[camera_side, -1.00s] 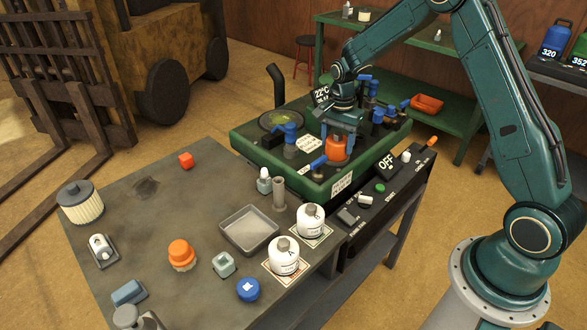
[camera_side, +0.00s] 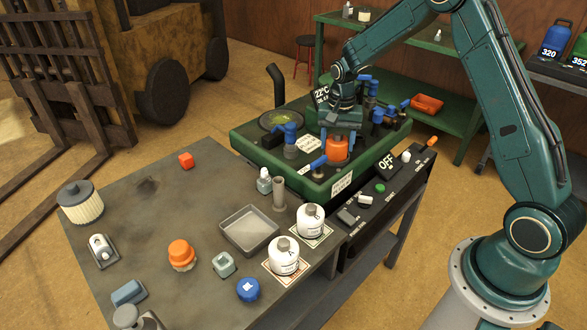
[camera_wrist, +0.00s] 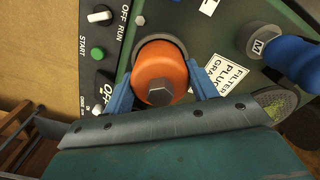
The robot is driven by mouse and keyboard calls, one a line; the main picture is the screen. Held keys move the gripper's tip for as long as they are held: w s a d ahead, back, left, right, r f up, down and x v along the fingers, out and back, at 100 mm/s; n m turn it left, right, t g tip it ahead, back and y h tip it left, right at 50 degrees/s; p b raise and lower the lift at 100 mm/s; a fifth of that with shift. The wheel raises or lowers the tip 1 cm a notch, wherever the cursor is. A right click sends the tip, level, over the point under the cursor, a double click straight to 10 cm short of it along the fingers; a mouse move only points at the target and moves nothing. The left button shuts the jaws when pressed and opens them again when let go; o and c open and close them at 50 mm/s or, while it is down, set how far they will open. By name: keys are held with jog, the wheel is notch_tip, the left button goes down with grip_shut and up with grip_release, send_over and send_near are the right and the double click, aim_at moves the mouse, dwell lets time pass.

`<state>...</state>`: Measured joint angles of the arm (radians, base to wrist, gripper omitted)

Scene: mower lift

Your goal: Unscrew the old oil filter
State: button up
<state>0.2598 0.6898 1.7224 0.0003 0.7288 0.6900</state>
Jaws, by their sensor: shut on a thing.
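The old oil filter, an orange canister (camera_side: 337,150), sits upright at the front edge of the green machine deck. In the wrist view it is the orange round body (camera_wrist: 160,68) with a grey hex nut on its end, in a dark round seat. My gripper (camera_side: 338,138) reaches down over it from above. In the wrist view the two blue fingers of my gripper (camera_wrist: 160,80) lie on either side of the filter, shut on it. The far side of the filter and its thread are hidden.
Blue-handled valves (camera_side: 290,133) stand on the deck near the filter. A control panel (camera_side: 375,195) with an OFF display lies in front. The grey table holds an empty tray (camera_side: 249,230), white canisters (camera_side: 285,255) and another orange-topped part (camera_side: 181,255).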

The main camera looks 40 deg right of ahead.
jog(key=shift+n, duration=3)
jog(key=shift+n, duration=0.4)
jog(key=n, duration=0.5)
jog(key=shift+n, duration=0.3)
jog(key=shift+n, duration=0.9)
jog(key=n, duration=0.3)
jog(key=shift+n, duration=0.7)
